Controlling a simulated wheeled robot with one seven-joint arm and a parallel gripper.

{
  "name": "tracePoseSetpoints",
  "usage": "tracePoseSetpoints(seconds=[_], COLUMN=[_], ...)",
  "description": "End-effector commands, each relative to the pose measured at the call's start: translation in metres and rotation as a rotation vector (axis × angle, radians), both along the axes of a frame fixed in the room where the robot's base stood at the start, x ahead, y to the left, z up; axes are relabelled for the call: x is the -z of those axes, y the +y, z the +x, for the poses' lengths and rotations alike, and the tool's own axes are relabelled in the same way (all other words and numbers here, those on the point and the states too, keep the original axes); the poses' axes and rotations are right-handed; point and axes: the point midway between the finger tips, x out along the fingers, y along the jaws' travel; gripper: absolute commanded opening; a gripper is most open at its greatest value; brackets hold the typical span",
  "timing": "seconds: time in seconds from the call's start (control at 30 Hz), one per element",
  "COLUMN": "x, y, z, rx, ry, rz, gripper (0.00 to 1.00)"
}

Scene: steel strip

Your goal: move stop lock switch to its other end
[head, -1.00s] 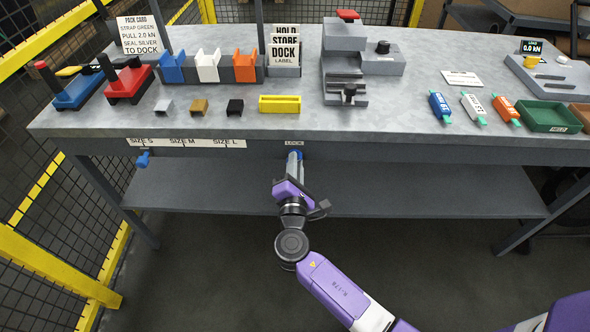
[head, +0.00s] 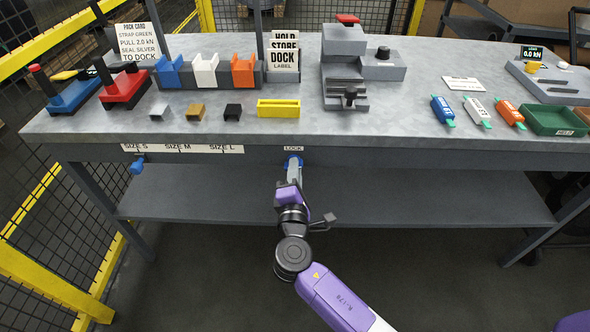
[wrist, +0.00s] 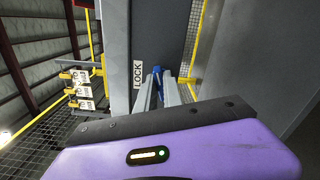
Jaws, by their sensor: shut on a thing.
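The lock switch is a small blue part (head: 287,162) on the bench's front edge, directly below the LOCK label (head: 293,148). My gripper (head: 294,168) reaches up to it from below and in front, with its fingers shut on it. In the wrist view the blue switch (wrist: 157,71) shows at the tips of my two grey fingers (wrist: 160,84), beside the LOCK label (wrist: 138,74). The fingers hide much of the switch, so I cannot tell which end it is at.
Left along the same edge is a SIZE S, M, L scale (head: 180,148) with another blue knob (head: 137,165) below it. The grey bench top (head: 400,125) holds tools, coloured holders and a yellow tray (head: 278,108). A lower shelf (head: 420,202) runs behind my gripper.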

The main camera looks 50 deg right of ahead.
Motion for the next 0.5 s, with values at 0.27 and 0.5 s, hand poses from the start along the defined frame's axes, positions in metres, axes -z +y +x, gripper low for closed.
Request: tracePoseSetpoints(seconds=[0.27, 0.5], x=[0.0008, 0.0005], y=[0.0, 0.0001], z=[-0.0005, -0.0003], rx=[0.001, 0.0], ry=[0.0, 0.001], rz=[0.002, 0.001], gripper=[0.33, 0.33])
